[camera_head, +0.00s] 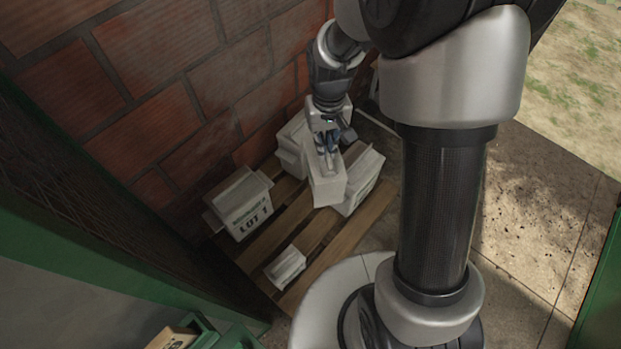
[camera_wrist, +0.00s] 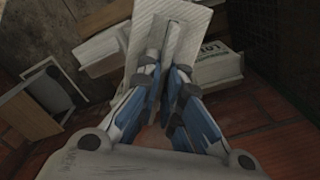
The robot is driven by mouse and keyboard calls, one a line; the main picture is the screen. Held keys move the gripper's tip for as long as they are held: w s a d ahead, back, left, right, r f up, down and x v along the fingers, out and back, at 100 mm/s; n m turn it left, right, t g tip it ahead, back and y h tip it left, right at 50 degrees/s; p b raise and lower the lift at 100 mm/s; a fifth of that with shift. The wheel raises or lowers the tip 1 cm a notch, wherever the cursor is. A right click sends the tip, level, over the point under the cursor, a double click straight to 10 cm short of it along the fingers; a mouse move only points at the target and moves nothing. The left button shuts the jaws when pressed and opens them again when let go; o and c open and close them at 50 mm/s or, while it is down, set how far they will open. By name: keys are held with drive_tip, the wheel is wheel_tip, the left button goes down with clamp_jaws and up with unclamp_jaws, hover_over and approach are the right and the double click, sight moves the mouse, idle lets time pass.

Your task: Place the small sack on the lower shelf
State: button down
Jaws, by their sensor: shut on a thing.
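My gripper (camera_head: 328,153) is over a wooden pallet beside the brick wall. It is shut on a pale, block-like package (camera_head: 327,187), which may be the small sack. In the wrist view my gripper's fingers (camera_wrist: 168,70) close on the package's near edge, and its pale ribbed face (camera_wrist: 190,18) extends beyond them. The package overlaps other pale packages in the head view; I cannot tell whether it touches them. No lower shelf can be clearly made out.
The wooden pallet (camera_head: 317,228) carries a box marked LOT 1 (camera_head: 246,208), a small pale box (camera_head: 286,268) and pale packages (camera_head: 362,180) behind the held one. A brick wall (camera_head: 150,125) stands to the left.

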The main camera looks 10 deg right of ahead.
drive_tip(key=w+f+m, duration=0.1)
drive_tip(key=f, duration=0.3)
drive_tip(key=w+f+m, duration=0.1)
drive_tip(key=f+m, duration=0.1)
drive_tip(key=f, duration=0.3)
drive_tip(key=w+f+m, duration=0.1)
drive_tip(key=f+m, duration=0.1)
drive_tip(key=f, duration=0.2)
drive_tip(key=shift+w+f, duration=0.25)
drive_tip(key=shift+f, duration=0.15)
wheel_tip(320, 180, down, 16)
drive_tip(key=s+m, duration=0.1)
drive_tip(key=m, duration=0.4)
drive_tip(key=shift+s+m, duration=0.3)
wheel_tip(320, 180, down, 20)
drive_tip(key=b, duration=0.7)
drive_tip(key=shift+r, duration=0.15)
drive_tip(key=c, duration=2.2)
unclamp_jaws()
drive_tip(key=shift+c, duration=0.2)
drive_tip(key=o, duration=0.5)
